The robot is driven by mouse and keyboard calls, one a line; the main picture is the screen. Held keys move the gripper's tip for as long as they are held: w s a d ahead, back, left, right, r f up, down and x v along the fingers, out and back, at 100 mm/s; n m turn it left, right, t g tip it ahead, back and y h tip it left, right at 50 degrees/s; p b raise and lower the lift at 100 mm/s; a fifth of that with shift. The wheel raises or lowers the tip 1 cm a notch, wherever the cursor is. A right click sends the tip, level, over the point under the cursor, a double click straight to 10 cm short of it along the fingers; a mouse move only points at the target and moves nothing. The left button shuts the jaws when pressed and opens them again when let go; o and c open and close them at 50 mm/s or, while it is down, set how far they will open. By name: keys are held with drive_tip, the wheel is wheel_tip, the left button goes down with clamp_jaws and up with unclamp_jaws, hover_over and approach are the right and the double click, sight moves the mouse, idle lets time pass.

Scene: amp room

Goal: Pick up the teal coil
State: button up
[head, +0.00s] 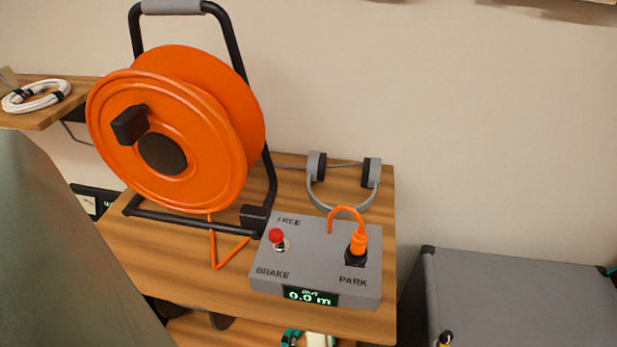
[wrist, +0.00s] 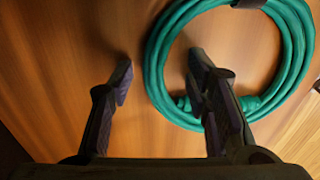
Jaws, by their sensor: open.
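The teal coil (wrist: 157,52) is a round bundle of cable with a black strap, lying on a wood surface in the upper right of the wrist view. My gripper (wrist: 160,72) is open and empty. Its right finger shows inside the ring and its left finger outside, with the coil's left side between them in the picture. I cannot tell how far above the coil the fingertips are. In the head view, bits of a teal coil (head: 290,336) show at the bottom edge, below the wooden top; most of it is hidden. My gripper does not show there.
An orange cable reel (head: 200,150) on a black frame stands on the wooden top (head: 160,250). A grey control box (head: 310,250) and grey headphones (head: 343,185) are beside it. A grey case (head: 520,300) stands at right. A white coil (head: 35,95) lies on the left shelf.

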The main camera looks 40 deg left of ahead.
clamp_jaws()
idle(0.5)
